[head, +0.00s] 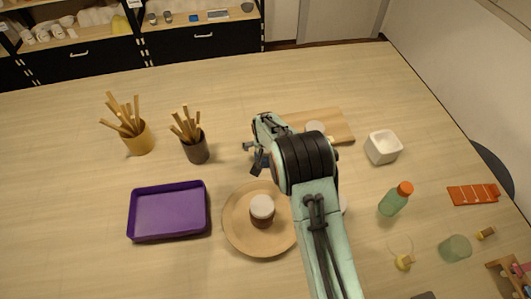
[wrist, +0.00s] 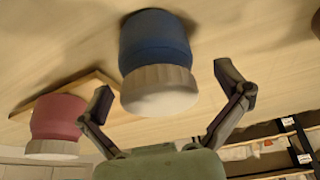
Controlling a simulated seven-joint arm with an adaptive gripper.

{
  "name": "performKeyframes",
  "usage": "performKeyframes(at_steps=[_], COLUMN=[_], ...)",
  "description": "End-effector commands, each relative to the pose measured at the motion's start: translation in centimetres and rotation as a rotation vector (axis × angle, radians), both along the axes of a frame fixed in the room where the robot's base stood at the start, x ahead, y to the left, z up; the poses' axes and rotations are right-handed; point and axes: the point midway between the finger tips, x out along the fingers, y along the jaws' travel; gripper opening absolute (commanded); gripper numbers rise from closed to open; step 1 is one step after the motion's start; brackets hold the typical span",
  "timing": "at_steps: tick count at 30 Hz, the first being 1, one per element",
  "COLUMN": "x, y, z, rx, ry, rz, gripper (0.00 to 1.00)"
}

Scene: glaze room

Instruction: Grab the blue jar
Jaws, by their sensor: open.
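The blue jar (wrist: 155,42), with a cream ribbed lid, shows in the wrist view, upside down in that picture. My gripper (wrist: 165,88) is open, with one finger to each side of the jar; there is visible space beside the lid, and I see no grip on it. In the head view my gripper (head: 254,158) points down at the table left of the wooden board, and my arm hides the blue jar there. A pink jar (wrist: 58,117) with a cream lid is left of the blue jar in the wrist view, by the wooden board.
In the head view, a wooden board (head: 342,128) lies behind my arm. Brush pots stand left, one dark (head: 197,151), one tan (head: 138,141). A purple tray (head: 168,213), a round plate (head: 237,234) with a dark jar (head: 262,217), a white pot (head: 383,147) and a green bottle (head: 392,204) are nearby.

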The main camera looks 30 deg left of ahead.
Motion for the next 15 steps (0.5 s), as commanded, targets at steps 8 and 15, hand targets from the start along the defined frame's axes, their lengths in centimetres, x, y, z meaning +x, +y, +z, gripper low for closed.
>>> performKeyframes(at_steps=[8,15], x=[0.48,0.47], y=[0.27,0.27], z=[-1.31,-1.26], rx=[0.0,0.0], ry=[0.0,0.0], rz=[-0.001,-0.001], gripper=[0.99,0.64])
